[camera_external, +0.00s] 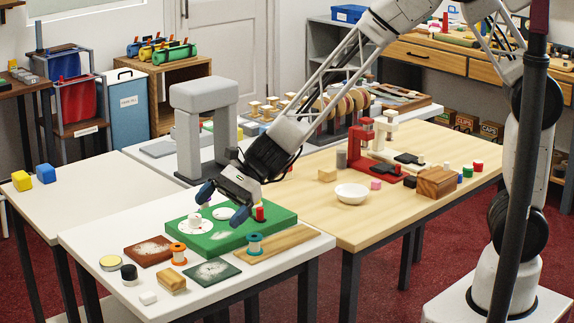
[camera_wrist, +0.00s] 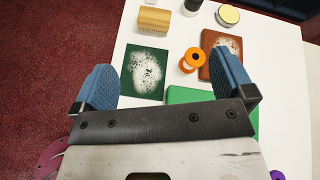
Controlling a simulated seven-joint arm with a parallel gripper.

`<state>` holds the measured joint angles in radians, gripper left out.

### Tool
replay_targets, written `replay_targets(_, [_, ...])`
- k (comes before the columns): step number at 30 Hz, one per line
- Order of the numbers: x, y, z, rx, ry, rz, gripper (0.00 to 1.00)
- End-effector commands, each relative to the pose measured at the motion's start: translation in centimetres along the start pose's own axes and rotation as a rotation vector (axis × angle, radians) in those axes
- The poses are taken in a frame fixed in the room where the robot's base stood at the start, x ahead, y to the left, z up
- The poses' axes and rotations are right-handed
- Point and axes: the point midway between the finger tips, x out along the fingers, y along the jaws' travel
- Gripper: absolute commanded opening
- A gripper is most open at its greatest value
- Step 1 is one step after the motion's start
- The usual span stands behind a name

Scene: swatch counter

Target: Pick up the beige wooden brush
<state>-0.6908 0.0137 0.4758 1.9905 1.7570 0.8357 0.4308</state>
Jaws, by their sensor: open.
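The beige wooden brush (camera_external: 172,281) lies on the white table near its front edge, beside the dark green swatch (camera_external: 212,272). My gripper (camera_external: 222,203) is open and empty above the green board (camera_external: 225,238), behind and to the right of the brush. In the wrist view my gripper (camera_wrist: 167,85) has its two blue fingers wide apart, with the dark green swatch between them and the brush farther off.
Around the brush are a white block (camera_external: 148,298), a black-topped jar (camera_external: 129,274), a round tin (camera_external: 110,263), a brown swatch (camera_external: 148,251) and an orange spool (camera_external: 179,254).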

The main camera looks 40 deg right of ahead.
Motion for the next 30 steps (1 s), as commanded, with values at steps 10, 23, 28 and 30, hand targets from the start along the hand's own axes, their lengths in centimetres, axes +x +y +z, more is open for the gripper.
replay_targets(10, [11.3,1.4,-1.8,0.285,-0.051,-0.059,1.0])
replay_targets(23, [13.1,1.8,-2.2,0.34,-0.058,-0.075,1.0])
replay_targets(28, [13.3,1.8,-2.2,0.339,-0.058,-0.074,1.0])
replay_targets(30, [13.6,1.8,-2.2,0.339,-0.057,-0.074,1.0])
